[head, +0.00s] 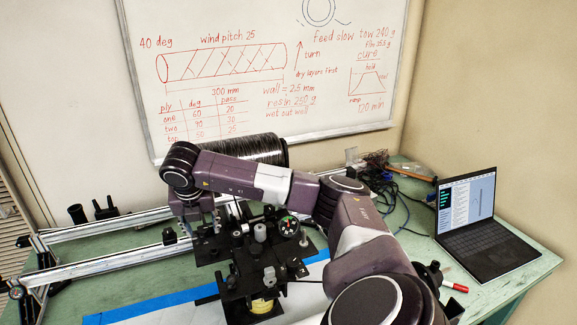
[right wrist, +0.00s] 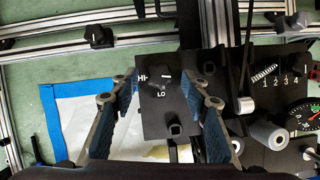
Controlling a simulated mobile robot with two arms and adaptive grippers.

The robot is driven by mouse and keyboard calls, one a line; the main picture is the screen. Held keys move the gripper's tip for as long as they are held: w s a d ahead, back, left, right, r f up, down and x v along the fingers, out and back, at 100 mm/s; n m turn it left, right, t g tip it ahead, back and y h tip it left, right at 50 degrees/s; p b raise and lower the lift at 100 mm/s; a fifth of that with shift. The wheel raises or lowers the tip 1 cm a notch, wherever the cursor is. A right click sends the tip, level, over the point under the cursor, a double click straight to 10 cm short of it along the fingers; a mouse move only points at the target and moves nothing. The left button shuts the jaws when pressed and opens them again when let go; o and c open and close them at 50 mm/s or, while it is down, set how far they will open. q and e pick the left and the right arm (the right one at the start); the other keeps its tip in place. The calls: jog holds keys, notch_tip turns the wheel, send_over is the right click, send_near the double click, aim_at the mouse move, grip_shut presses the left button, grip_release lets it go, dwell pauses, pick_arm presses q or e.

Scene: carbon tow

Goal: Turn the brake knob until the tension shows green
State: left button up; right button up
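The tension rig (head: 262,262) stands on the bench in the head view, with a round dial gauge (head: 288,226) on it. My right gripper (head: 195,226) points down at the rig's left side. In the right wrist view its fingers (right wrist: 162,84) are open, either side of a black knob (right wrist: 166,77) with a white mark, labelled HI and LO. Contact cannot be told. My left gripper is out of view.
A scale numbered 1 to 4 (right wrist: 278,74) and a grey roller (right wrist: 268,134) sit right of the fingers. Aluminium rails (head: 110,262) run at left. A black tow spool (head: 245,148) lies behind my arm. A laptop (head: 480,225) and cables (head: 385,190) lie at right.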

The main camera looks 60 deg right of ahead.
jog(key=shift+p+v, duration=0.55)
jog(key=shift+v, duration=0.3)
jog(key=shift+p+v, duration=1.1)
jog(key=shift+v, duration=1.1)
jog(key=shift+r, duration=0.1)
